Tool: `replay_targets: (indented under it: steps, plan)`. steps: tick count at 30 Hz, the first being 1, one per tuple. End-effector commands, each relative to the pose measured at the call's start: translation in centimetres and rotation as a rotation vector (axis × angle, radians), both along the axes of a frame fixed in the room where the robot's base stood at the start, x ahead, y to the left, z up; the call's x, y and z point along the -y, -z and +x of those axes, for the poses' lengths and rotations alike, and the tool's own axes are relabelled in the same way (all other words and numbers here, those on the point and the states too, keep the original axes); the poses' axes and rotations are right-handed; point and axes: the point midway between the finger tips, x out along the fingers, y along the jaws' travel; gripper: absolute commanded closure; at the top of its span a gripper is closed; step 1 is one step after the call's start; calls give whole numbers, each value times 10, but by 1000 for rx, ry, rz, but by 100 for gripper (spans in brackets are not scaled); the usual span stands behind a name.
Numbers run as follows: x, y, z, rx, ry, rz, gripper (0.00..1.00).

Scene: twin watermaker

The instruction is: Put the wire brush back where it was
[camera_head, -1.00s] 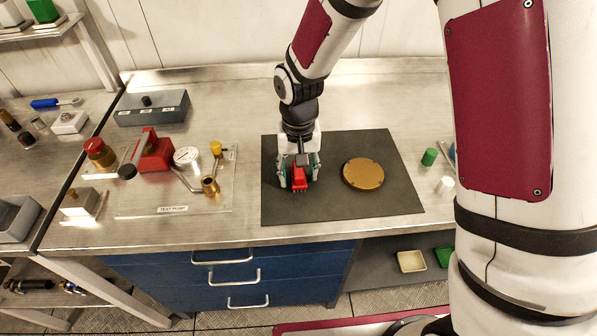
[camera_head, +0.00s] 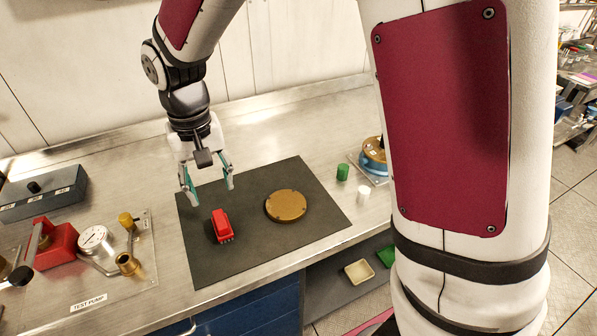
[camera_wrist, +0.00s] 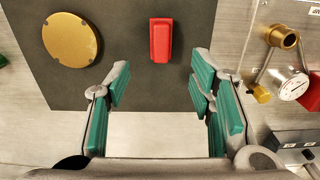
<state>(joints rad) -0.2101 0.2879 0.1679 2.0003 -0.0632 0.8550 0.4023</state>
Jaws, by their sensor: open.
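The wire brush (camera_head: 221,226), a small red block with bristles along its lower edge, rests on the dark mat (camera_head: 215,274), left of a round brass disc (camera_head: 286,206). My gripper (camera_head: 210,194) is open and empty, raised above and behind the brush and apart from it. In the wrist view the brush (camera_wrist: 160,40) lies ahead of the spread green-padded fingers (camera_wrist: 160,115), near the top middle, with the brass disc (camera_wrist: 71,39) to its left. Nothing is between the fingers.
Left of the mat stands the test pump plate (camera_head: 100,290) with a gauge, brass fitting and red part. A grey box (camera_head: 45,193) is behind it. A green cylinder (camera_head: 343,172) and a white cylinder (camera_head: 363,195) stand right of the mat. The bench behind the mat is clear.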

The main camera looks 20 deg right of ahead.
Motion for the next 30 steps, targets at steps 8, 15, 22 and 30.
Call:
replay_targets:
  steps: [8,15,22,30]
  plan:
    - [49,-63,-33,110,6,-3,51]
    - [100,-112,-92,230,8,-8,51]
    - [135,-133,-154,341,13,-8,51]
    - [152,-134,-197,420,10,-9,51]
